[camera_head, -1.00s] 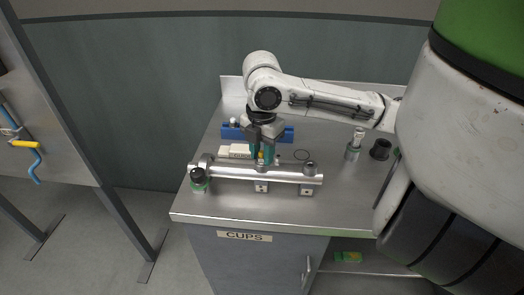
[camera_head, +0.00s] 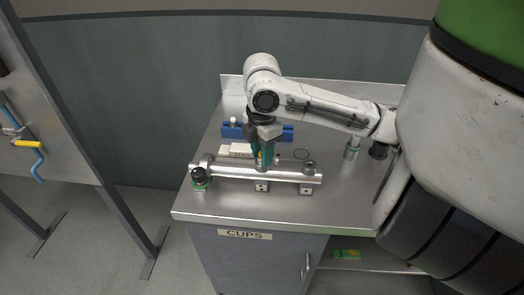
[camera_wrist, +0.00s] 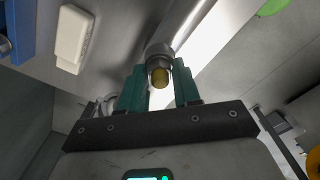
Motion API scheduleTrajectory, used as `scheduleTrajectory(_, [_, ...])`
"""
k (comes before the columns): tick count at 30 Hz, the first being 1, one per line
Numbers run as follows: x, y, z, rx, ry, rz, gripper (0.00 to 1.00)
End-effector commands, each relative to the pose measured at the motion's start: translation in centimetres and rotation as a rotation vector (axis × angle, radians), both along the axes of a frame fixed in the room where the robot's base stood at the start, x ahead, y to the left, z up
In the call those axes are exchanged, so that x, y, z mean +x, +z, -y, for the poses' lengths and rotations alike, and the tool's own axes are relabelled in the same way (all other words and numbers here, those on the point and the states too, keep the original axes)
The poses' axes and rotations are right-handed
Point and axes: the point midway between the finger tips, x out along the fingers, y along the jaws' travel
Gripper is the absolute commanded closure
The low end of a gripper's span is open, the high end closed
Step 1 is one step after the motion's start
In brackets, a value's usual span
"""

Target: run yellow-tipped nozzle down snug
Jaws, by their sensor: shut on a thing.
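The yellow-tipped nozzle (camera_wrist: 160,76) shows between the two green fingers of my gripper (camera_wrist: 160,88) in the wrist view. Its yellow end faces the camera, and a grey metal collar (camera_wrist: 158,52) surrounds it on the side towards the pipe. In the head view my gripper (camera_head: 264,155) points down at the middle of the shiny horizontal pipe (camera_head: 235,172), shut on the nozzle. The fingers hide most of the nozzle there. Whether its base touches its seat all round cannot be told.
A second metal fitting (camera_head: 309,167) stands at the pipe's right end, and a black knob (camera_head: 198,174) at its left. Behind are a blue rack (camera_head: 232,132) and a white block (camera_head: 237,151). A dark ring (camera_head: 301,154) and a metal cylinder (camera_head: 352,149) lie to the right.

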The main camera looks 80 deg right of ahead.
Motion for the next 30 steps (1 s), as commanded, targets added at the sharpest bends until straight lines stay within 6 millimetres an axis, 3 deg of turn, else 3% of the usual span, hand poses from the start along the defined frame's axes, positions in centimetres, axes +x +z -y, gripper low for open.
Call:
scheduleTrajectory(5, [0.0,0.1,0.0,0.001,-0.122,0.001,0.99])
scheduleTrajectory(6, [0.0,0.1,0.0,0.000,-0.124,0.001,0.66])
scheduleTrajectory(15, [0.0,0.0,0.0,0.000,-0.121,0.000,0.38])
scheduleTrajectory(23, [0.0,0.1,0.0,0.000,-0.120,0.000,0.38])
scheduleTrajectory(30, [0.1,3.0,0.1,-0.003,-0.119,0.002,0.38])
